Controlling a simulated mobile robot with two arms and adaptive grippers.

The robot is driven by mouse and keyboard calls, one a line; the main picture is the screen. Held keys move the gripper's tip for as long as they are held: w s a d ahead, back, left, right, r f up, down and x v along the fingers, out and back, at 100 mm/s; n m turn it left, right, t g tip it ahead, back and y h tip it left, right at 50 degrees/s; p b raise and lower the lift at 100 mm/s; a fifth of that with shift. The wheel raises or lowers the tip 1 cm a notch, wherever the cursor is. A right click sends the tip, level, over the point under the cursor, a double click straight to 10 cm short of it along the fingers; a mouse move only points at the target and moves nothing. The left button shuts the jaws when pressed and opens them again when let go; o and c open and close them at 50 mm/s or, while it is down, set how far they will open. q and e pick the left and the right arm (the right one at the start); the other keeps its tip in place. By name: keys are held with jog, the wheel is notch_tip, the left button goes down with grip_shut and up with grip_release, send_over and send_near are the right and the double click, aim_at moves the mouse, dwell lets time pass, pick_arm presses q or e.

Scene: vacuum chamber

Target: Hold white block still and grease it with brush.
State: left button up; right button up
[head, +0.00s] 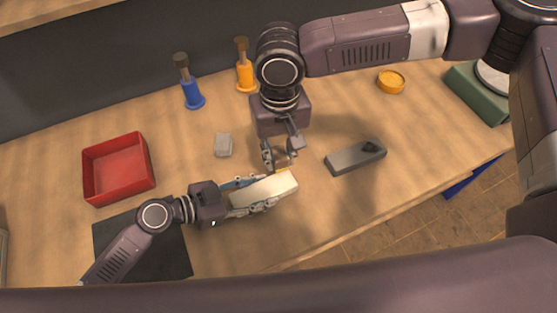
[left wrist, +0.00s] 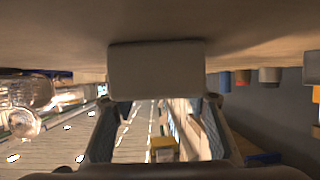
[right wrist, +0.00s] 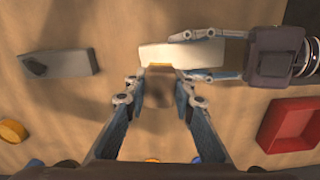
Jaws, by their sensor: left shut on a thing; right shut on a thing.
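The white block (head: 277,188) lies near the table's front edge, slightly slanted. My left gripper (head: 265,191) is shut on it from the left, one finger along each long side. The block also fills the upper middle of the left wrist view (left wrist: 155,70). My right gripper (head: 281,154) points down just behind the block and is shut on the brush. In the right wrist view, the brush (right wrist: 160,92) shows between the fingers, with a yellow tip (right wrist: 160,66) at the block's long edge. I cannot tell whether the tip touches the block. The fingers partly hide the brush.
A grey holder (head: 345,160) with a dark recess lies right of the block. A small grey piece (head: 223,146), a red bin (head: 117,188) and a dark mat (head: 125,235) are left.

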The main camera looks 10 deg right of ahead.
jog(key=shift+w+a+f, duration=0.2)
jog(key=shift+w+a, duration=0.3)
jog(key=shift+a, duration=0.25)
jog(key=shift+w+a+f, duration=0.15)
jog(key=shift+w+a, duration=0.05)
jog(key=shift+w, duration=0.3)
jog(key=shift+w+d+f, duration=0.1)
jog(key=shift+w+f, duration=0.15)
jog(key=shift+w, duration=0.1)
